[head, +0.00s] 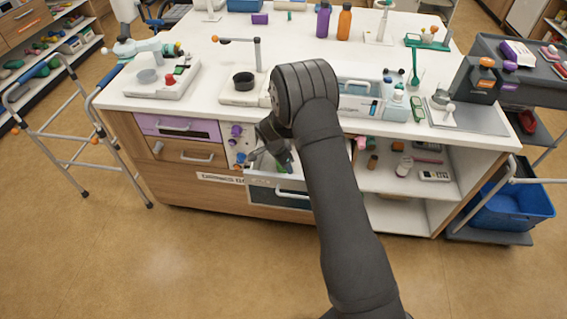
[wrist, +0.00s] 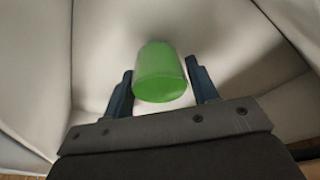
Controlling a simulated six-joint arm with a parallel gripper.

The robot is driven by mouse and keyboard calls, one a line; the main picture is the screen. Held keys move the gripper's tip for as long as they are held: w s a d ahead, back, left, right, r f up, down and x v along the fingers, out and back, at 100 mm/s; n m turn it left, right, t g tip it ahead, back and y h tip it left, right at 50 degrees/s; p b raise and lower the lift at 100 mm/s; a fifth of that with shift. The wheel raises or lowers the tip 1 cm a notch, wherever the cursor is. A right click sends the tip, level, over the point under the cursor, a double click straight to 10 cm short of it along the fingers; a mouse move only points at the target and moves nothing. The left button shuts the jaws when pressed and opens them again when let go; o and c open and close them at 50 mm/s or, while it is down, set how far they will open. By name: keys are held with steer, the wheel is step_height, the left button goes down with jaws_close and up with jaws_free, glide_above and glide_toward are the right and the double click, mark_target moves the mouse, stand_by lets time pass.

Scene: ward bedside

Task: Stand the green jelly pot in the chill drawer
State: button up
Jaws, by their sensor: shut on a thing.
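The green jelly pot (wrist: 160,72) is between the two dark fingers of my gripper (wrist: 160,66), which is shut on it. Pale drawer walls surround it in the wrist view. In the head view my gripper (head: 284,160) points down into an open drawer with a pale inside and a dark teal front (head: 272,196), which I take for the chill drawer. Only a sliver of green shows there beside the fingers; my arm hides part of the drawer. I cannot tell whether the pot touches the drawer floor.
A purple drawer (head: 178,128) and a wooden drawer (head: 188,152) are shut at the left. Purple and blue knobs (head: 237,143) sit beside the open drawer. Open shelves (head: 410,183) with small items are at the right. The white worktop (head: 205,62) above carries several devices and bottles.

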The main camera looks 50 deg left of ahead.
steer(key=shift+f, duration=0.6)
stand_by(0.7)
steer(key=o, duration=1.5)
steer(key=shift+r, duration=4)
steer(key=shift+f, duration=0.1)
steer(key=shift+f, duration=3.6)
